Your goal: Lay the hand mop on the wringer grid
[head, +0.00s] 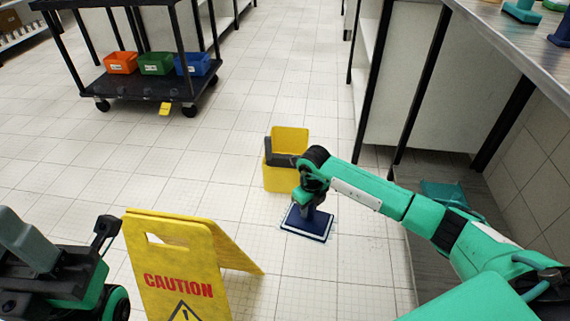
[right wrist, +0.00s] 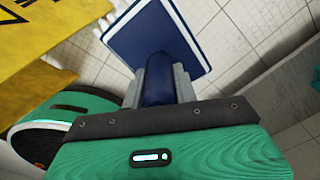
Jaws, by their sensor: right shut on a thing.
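The hand mop is a flat dark blue pad with a white edge (head: 306,223) and a blue upright handle. My right gripper (head: 316,197) is shut on the handle, above the pad. In the right wrist view the handle (right wrist: 158,80) sits between the two grey fingers, with the pad beyond them. The pad is low, at or just above the floor; I cannot tell if it touches. The yellow bucket (head: 278,178) stands just behind the mop, with a dark grey wringer part (head: 282,154) on it. The grid surface is not clear, and my arm partly hides the bucket.
A yellow caution sign (head: 178,265) stands at front left, and shows in the right wrist view (right wrist: 45,45). A black cart (head: 145,84) with coloured bins is at back left. A bench (head: 505,40) runs along the right. Tiled floor left of the bucket is clear.

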